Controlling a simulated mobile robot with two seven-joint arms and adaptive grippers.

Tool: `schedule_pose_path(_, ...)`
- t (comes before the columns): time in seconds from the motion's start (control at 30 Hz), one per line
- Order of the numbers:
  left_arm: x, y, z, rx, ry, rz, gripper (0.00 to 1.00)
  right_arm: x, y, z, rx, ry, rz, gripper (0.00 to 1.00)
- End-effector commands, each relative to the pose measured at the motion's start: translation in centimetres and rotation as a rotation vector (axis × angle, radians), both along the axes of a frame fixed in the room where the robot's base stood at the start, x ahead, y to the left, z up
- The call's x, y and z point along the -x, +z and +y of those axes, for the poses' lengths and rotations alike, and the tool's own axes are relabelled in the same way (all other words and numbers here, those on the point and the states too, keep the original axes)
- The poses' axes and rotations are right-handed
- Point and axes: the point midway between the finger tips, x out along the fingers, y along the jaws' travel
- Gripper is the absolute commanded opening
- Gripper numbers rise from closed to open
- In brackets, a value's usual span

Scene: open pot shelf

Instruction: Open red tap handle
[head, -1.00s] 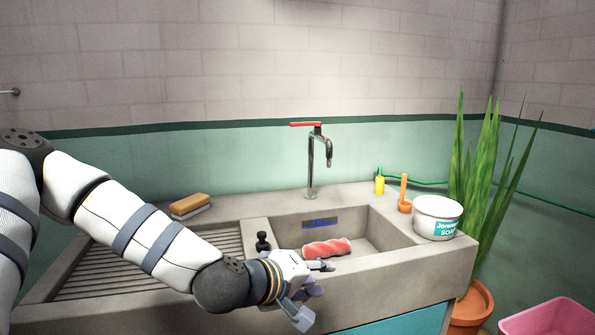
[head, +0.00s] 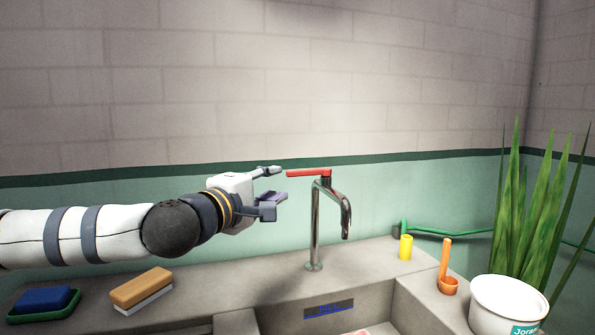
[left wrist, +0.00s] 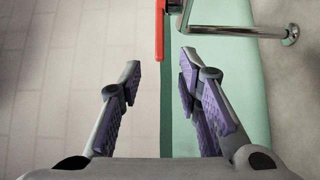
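The red tap handle (head: 307,173) sits on top of the chrome tap (head: 316,225) and points left. My left gripper (head: 275,188) is just left of the handle's free end, at about its height. Its fingers are spread apart with nothing between them. In the left wrist view, the gripper (left wrist: 157,80) shows two open fingers with purple pads. The red handle (left wrist: 160,30) lies ahead of the fingertips, between their lines, and the chrome tap (left wrist: 240,31) extends to the right. My right gripper is not in view.
The sink basin lies below the tap. A brush (head: 141,290) and a blue sponge on a green dish (head: 45,302) lie at left.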

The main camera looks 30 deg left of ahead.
Motion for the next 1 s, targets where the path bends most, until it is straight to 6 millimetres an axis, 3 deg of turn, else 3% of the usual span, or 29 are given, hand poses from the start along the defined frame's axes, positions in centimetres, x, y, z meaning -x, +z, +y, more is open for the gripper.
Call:
schedule_pose_path(0.17,-4.1,-0.3,0.2,-0.009,-0.002,0.007,0.31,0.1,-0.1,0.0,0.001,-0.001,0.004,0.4)
schedule_pose_path(0.3,-8.0,-1.4,0.5,-0.004,-0.002,0.019,0.31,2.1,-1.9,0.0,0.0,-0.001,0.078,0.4)
schedule_pose_path(0.43,-10.2,-1.1,0.6,-0.004,-0.003,0.014,0.31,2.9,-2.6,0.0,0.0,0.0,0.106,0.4)
schedule_pose_path(0.6,-11.4,-0.4,0.7,-0.002,-0.004,0.005,0.31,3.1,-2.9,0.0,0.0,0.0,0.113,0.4)
schedule_pose_path(0.83,-11.3,0.0,0.7,-0.001,-0.004,0.001,0.31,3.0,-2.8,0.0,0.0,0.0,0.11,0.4)
schedule_pose_path(0.97,-11.3,0.0,0.8,-0.001,-0.004,0.001,0.02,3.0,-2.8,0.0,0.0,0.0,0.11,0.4)
schedule_pose_path(1.0,-11.3,0.0,0.8,-0.001,-0.003,0.001,0.0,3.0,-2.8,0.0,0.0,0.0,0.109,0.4)
